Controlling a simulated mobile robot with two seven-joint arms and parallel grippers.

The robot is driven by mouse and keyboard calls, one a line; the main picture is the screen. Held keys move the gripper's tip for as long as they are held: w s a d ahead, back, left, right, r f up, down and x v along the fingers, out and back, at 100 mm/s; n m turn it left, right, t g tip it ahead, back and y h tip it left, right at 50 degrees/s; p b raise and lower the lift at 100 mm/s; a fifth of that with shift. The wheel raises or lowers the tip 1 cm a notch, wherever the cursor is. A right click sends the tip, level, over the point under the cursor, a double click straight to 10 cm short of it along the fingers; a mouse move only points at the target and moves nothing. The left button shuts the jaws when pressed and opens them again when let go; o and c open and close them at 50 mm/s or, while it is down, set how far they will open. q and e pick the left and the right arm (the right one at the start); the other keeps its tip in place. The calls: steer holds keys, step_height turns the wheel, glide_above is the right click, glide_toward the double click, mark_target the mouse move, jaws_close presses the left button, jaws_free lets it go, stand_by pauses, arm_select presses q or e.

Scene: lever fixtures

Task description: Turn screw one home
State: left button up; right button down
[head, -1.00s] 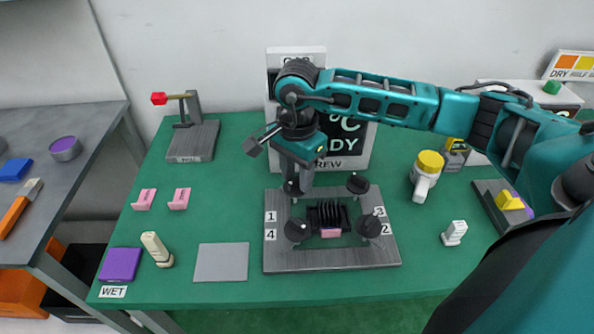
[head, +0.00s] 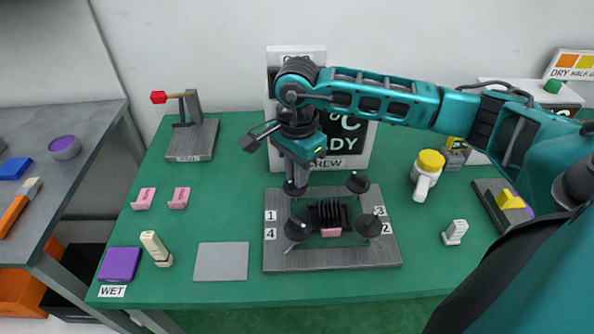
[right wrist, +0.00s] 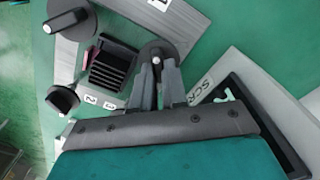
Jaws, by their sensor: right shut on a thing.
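Screw one, a dark round-headed knob (head: 294,188), stands at the back left corner of the grey screw plate (head: 330,259), by the label 1. My right gripper (head: 297,180) points down over it and is shut on it. In the right wrist view both fingers (right wrist: 158,84) close on the bar of the knob (right wrist: 157,52), whose round head shows beyond the fingertips. The gripper hides part of the knob in the head view. My left gripper is out of view.
Three other dark knobs stand at the plate's corners: back right (head: 357,183), front right (head: 368,225) and front left (head: 296,230). A black finned block (head: 328,215) sits between them. A display (head: 347,146) stands close behind.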

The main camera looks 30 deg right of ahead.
steer(key=m+b, duration=0.1)
steer(key=m, duration=0.3)
steer(key=shift+s, duration=0.1)
steer(key=m+b, duration=0.1)
steer(key=m, duration=0.3)
steer(key=shift+s+m, duration=0.1)
steer(key=shift+m, duration=0.3)
steer(key=m, duration=0.4)
steer(key=shift+a+b, duration=0.15)
steer(key=shift+b, duration=0.25)
steer(key=m, duration=0.5)
steer(key=shift+s+a, duration=0.1)
steer(key=m, duration=0.4)
steer(key=shift+a+r+m, duration=0.1)
steer(key=shift+m, duration=0.2)
steer(key=m, duration=0.4)
steer(key=shift+a+m+p, duration=0.1)
steer(key=shift+m+p, duration=0.2)
steer(key=shift+p, duration=0.1)
steer(key=m+p, duration=0.1)
steer(key=m, duration=0.3)
steer(key=shift+a, duration=0.1)
steer(key=shift+w+m+p, duration=0.15)
steer(key=shift+m+p, duration=0.1)
steer(key=shift+m, duration=0.75)
steer(key=shift+w+m+p, duration=0.1)
steer(key=shift+m+p, duration=0.15)
steer(key=shift+m, duration=0.75)
